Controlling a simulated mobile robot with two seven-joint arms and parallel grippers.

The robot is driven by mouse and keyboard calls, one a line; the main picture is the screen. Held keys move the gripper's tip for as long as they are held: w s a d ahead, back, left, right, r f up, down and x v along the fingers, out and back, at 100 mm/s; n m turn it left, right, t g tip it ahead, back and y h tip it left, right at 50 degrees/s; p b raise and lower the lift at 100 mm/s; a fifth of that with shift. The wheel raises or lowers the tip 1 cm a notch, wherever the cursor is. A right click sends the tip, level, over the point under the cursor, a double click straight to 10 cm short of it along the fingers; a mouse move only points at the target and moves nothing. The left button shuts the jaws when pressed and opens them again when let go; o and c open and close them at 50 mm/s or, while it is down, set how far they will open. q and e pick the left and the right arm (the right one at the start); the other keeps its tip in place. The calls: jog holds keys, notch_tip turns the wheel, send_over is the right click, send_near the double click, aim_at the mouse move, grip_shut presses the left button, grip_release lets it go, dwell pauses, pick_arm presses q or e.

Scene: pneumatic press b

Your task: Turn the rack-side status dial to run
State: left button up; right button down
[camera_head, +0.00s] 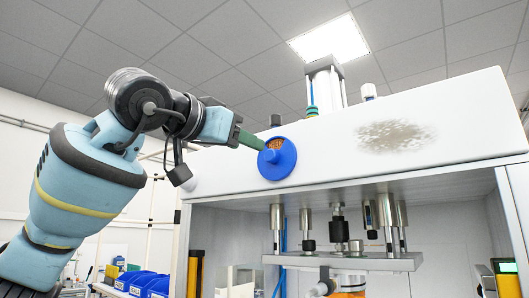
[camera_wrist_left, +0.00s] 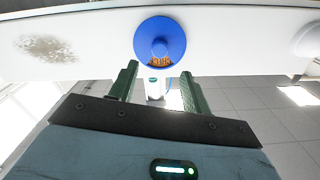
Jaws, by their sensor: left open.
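The blue round dial (camera_head: 277,160) sits on the front of the white panel (camera_head: 330,132) of the press, near its left end. It has a raised middle knob and an orange-brown patch at its upper edge. My left gripper (camera_head: 262,143) reaches in from the left, with its green fingers close to the dial's upper left. In the left wrist view, which looks upside down, the dial (camera_wrist_left: 160,32) lies just beyond the two spread fingertips (camera_wrist_left: 158,72). The fingers are open with nothing between them; I cannot tell whether one touches the dial. My right gripper is not in view.
Below the panel, the press has a metal plate (camera_head: 340,262) on several posts, with an orange part (camera_head: 348,283) under it. A grey smudge (camera_head: 396,136) marks the panel. Blue bins (camera_head: 142,284) stand at the lower left. A cylinder (camera_head: 325,88) rises above the panel.

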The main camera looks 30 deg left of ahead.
aim_at(269, 154)
pick_arm(q)
jog(key=w, duration=0.7)
jog(key=shift+w+d, duration=0.25)
jog(key=shift+d, duration=0.1)
jog(key=c, duration=1)
